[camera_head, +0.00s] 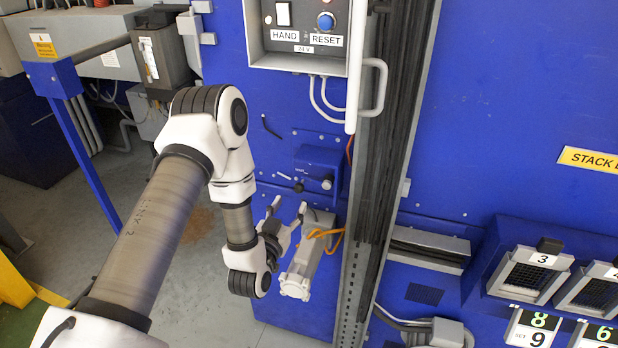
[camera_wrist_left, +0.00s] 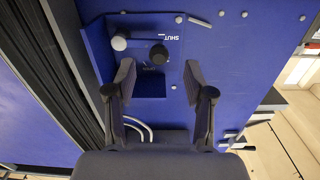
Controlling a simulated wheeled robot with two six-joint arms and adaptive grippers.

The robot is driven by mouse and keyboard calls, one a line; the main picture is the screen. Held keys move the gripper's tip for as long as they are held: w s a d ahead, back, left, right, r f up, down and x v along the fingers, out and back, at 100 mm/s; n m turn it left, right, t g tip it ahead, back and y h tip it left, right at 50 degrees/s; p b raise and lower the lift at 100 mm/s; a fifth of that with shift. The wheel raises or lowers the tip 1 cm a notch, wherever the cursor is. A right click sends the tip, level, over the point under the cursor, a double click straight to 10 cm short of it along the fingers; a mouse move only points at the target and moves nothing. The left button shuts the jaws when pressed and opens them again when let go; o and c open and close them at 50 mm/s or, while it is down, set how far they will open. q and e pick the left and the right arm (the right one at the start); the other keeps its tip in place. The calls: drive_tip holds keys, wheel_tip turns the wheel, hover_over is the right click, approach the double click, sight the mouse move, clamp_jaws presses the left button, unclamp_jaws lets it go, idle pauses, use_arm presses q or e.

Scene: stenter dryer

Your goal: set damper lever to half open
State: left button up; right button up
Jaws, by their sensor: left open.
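The damper unit is a small blue housing (camera_head: 318,168) on the blue machine panel. A black knob (camera_head: 298,187) that looks like the lever's end sits at its lower left, and a silver knob (camera_head: 327,184) sits to the right. In the left wrist view the black knob (camera_wrist_left: 158,53) shows beyond the fingertips, beside the word SHUT, with the silver knob (camera_wrist_left: 119,42) to its left. The rest of the scale cannot be read. My left gripper (camera_head: 289,206) is open and empty, just below the black knob; its fingers (camera_wrist_left: 160,75) appear apart from it. My right gripper is out of view.
A pale motor-like unit (camera_head: 310,255) with orange cable is close right of my left gripper. A grey control box (camera_head: 305,35) with HAND and RESET hangs above. A vertical grey channel (camera_head: 385,150) stands to the right. Floor at left is open.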

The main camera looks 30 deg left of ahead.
sight(297, 190)
use_arm(q)
drive_tip(key=shift+w+r, duration=0.3)
drive_tip(key=shift+w+a+r+p, duration=0.1)
drive_tip(key=shift+w+r+p, duration=0.4)
drive_tip(key=shift+w+p, duration=0.3)
drive_tip(key=x, duration=0.2)
drive_tip(key=f+x, duration=0.1)
drive_tip(key=x, duration=0.2)
drive_tip(key=shift+a+p, duration=0.15)
drive_tip(key=shift+p, duration=0.2)
drive_tip(key=shift+s+r, duration=0.2)
drive_tip(key=shift+s, duration=0.05)
clamp_jaws()
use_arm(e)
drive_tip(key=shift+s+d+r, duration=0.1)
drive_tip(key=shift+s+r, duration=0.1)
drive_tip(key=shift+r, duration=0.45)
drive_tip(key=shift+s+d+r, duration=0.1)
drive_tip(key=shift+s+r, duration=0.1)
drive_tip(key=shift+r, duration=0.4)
